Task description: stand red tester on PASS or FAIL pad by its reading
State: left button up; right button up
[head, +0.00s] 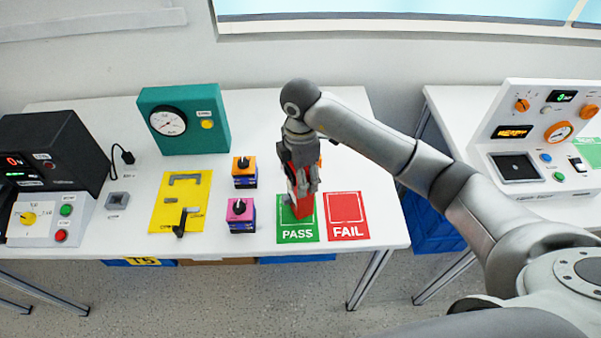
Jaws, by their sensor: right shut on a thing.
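The red tester (301,206) is upright at the upper part of the green PASS pad (298,233). I cannot tell whether its base touches the pad. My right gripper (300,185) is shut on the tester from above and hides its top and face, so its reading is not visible. The red FAIL pad (346,214) lies just right of the PASS pad and is empty. My left gripper is not in view.
Left of the pads stand a pink-topped switch box (241,214) and an orange-topped one (244,171). A yellow plate (182,200), a teal gauge box (184,119) and a black display unit (54,150) are farther left. A second table with a panel is at right, across a gap.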

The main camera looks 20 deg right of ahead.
jog(key=o, duration=1.3)
jog(key=shift+f, duration=0.1)
notch_tip(320, 180, up, 12)
jog(key=shift+r+b, duration=0.15)
jog(key=shift+b, duration=0.55)
